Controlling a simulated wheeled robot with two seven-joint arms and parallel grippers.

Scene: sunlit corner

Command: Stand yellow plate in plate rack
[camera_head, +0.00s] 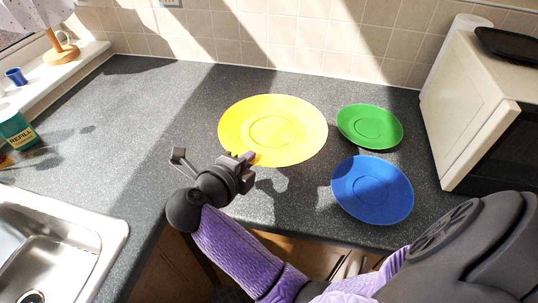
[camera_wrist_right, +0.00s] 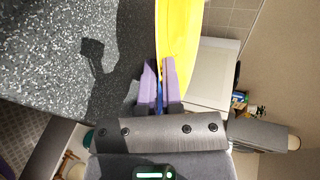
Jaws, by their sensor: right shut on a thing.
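The yellow plate (camera_head: 271,131) is a large flat disc over the middle of the dark counter in the head view. Its near edge is between the fingers of my right gripper (camera_head: 247,160), which is shut on it. In the right wrist view, the yellow plate (camera_wrist_right: 178,28) rises from between the purple fingers (camera_wrist_right: 159,82). I cannot tell how far the plate is off the counter. The plate rack does not show in either view. My left gripper is not in view.
A green plate (camera_head: 370,127) and a blue plate (camera_head: 372,189) lie right of the yellow plate. A cream microwave (camera_head: 468,105) stands at the right. A sink (camera_head: 60,240) is at the lower left. The counter (camera_head: 150,110) left of the yellow plate is clear.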

